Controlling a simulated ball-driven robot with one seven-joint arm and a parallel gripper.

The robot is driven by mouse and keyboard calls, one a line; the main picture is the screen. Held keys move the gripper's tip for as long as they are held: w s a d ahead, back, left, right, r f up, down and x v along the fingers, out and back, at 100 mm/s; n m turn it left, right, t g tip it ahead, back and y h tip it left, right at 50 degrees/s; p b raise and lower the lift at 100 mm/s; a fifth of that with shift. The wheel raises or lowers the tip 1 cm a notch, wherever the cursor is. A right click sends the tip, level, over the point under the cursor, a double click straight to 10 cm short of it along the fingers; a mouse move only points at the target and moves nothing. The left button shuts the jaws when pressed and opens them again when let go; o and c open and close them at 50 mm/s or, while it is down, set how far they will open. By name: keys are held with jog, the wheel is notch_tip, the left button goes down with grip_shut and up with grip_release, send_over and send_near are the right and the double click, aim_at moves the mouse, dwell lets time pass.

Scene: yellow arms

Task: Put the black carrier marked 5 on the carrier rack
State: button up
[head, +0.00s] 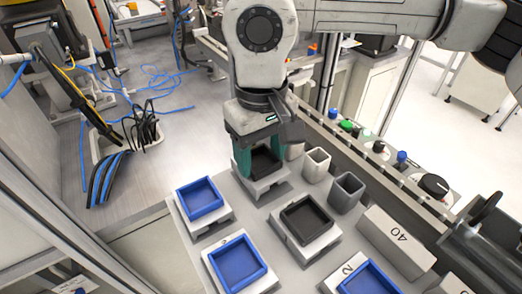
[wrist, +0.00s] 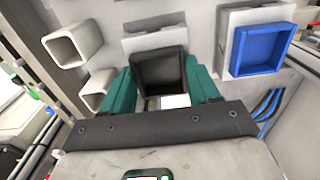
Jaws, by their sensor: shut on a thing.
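My gripper (head: 262,160) points down at the far end of a grey plate, with its teal fingers shut on a black square carrier (head: 265,163). In the wrist view the open-topped black carrier (wrist: 160,70) is between the two teal fingers. A white holder (head: 262,187) is just below it; I cannot tell whether the carrier touches it. A second black carrier (head: 306,219) sits on a white holder nearer the camera. I can read no 5 on either black carrier. I cannot tell which part is the carrier rack.
Blue carriers sit on holders at the left (head: 199,198), front (head: 237,263) and front right (head: 370,279). A white cup (head: 316,165) and a grey cup (head: 346,192) stand right of my gripper. A block marked 40 (head: 396,243) and a rail with knobs (head: 400,168) are farther right.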

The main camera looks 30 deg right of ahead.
jog(key=shift+f+b, duration=0.45)
jog(key=shift+f, duration=0.1)
jog(key=o, duration=1.4)
jog(key=shift+c, duration=0.2)
jog(key=shift+r, duration=0.15)
jog(key=shift+r+p, duration=2.1)
jog(key=shift+r, duration=1.25)
jog(key=shift+r, duration=0.1)
